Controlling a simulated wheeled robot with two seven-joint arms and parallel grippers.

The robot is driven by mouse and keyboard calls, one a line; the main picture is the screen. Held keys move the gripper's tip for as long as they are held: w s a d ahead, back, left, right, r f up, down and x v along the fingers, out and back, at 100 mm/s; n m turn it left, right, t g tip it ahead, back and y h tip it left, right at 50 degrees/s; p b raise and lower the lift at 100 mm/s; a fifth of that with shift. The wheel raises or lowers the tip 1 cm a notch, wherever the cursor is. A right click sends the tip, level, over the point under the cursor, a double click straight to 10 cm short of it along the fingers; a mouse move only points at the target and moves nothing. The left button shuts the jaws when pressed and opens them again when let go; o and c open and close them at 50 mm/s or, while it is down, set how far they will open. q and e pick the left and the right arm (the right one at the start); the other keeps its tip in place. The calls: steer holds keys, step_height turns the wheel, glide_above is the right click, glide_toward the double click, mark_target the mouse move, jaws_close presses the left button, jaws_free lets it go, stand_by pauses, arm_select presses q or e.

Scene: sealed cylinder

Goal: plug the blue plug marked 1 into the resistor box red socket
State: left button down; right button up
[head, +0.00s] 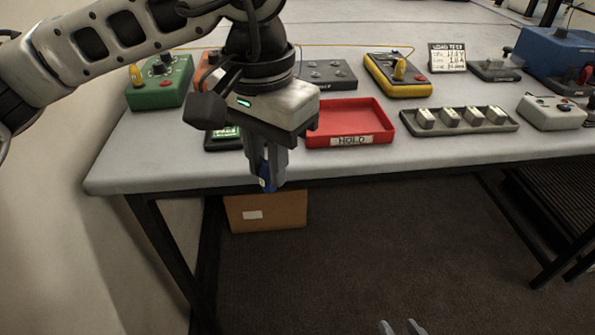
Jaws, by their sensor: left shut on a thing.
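My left gripper (266,165) hangs in front of the table's front edge, pointing down. It is shut on a blue plug (267,184), which shows low between the fingers; its mark is too small to read. My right gripper (400,328) shows only its two fingertips at the bottom edge, apart and empty. I cannot tell which box is the resistor box. A green box (160,88), a dark grey box (328,75), a yellow-and-black box (398,78) and a pale box (552,113) stand on the table. Red parts show on some; a red socket is not clearly made out.
A red tray (385,109) labelled HOLD lies right of my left gripper. A grey rack (509,123) with several metal blocks stands beside it. A LOAD TEST card (447,57) and a blue machine (557,52) are farther back. A cardboard box (265,212) sits under the table.

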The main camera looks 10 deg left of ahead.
arm_select(q)
steer(key=shift+s+a+r+n, duration=0.25)
steer(key=shift+a+r+n, duration=0.1)
steer(key=shift+r+n, duration=0.1)
steer(key=shift+d, duration=0.1)
steer(key=w+d+n, duration=0.4)
steer(key=w+d, duration=0.2)
steer(key=d, duration=0.3)
steer(key=shift+w+d, duration=0.35)
steer(key=shift+n, duration=0.25)
steer(key=s+a+f, duration=0.2)
steer(key=a+f, duration=0.1)
steer(key=f, duration=0.4)
steer(key=s+a+f, duration=0.2)
steer(key=a+f, duration=0.2)
steer(key=f, duration=0.2)
steer(key=shift+s+f, duration=0.35)
steer(key=shift+f, duration=0.05)
